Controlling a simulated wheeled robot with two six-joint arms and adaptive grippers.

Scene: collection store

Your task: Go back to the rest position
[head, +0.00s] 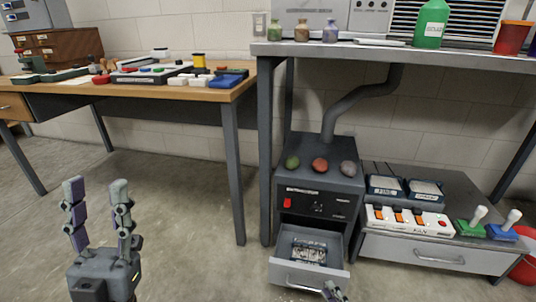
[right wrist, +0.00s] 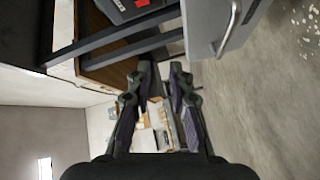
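My left gripper (head: 96,186) stands upright at the lower left of the head view, over the bare floor. Its two fingers are apart and nothing is between them. Only a tip of my right gripper (head: 333,292) shows at the bottom edge of the head view, by the front of an open drawer (head: 310,282). In the right wrist view my right gripper (right wrist: 162,68) has its fingers apart with nothing held between them. The drawer's front and handle (right wrist: 230,28) are at the top of that view, apart from the fingers.
The grey cabinet (head: 318,180) with the pulled-out drawer stands under a metal bench (head: 395,52). A low grey unit (head: 415,248) with switches and levers is to its right. A wooden table (head: 215,94) with several items is at the left. The floor (head: 180,215) between is clear.

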